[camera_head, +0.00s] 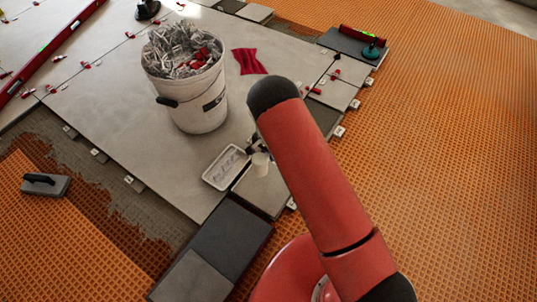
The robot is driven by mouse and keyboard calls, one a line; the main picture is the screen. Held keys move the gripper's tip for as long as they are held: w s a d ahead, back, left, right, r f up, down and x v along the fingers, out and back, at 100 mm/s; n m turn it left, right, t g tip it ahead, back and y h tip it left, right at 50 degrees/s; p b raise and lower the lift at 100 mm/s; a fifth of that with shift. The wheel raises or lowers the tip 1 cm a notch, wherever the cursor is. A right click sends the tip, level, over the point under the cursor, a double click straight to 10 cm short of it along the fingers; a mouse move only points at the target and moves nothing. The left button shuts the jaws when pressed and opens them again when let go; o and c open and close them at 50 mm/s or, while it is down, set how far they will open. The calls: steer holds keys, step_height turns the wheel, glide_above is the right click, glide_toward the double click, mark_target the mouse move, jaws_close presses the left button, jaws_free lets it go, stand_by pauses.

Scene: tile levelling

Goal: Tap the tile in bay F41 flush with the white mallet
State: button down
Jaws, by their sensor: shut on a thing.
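My gripper (257,147) is mostly hidden behind my red arm near the middle of the picture. It is shut on the white mallet (261,164), of which a small pale head shows below it. The mallet is over or just beside a light grey tile (264,192) in the strip of bays along the slab's edge. I cannot tell whether it touches. Small white bay tags stand along the edge, but their lettering is too small to read, so I cannot tell which bay is F41. My arm hides part of the strip.
A white tray (213,178) lies left of the mallet. A white bucket (199,112) of clips stands on the large tiles behind, near a red cloth (249,61). Dark tiles (232,232) continue toward the front. A grey float (46,185) lies on orange matting at left.

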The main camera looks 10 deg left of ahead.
step_height(320, 180, down, 6)
steer(key=b, duration=0.5)
steer(key=shift+f, duration=0.15)
steer(key=shift+r+p, duration=0.45)
steer(key=shift+r, duration=0.15)
steer(key=shift+r+p, duration=1.35)
steer(key=shift+r, duration=1.15)
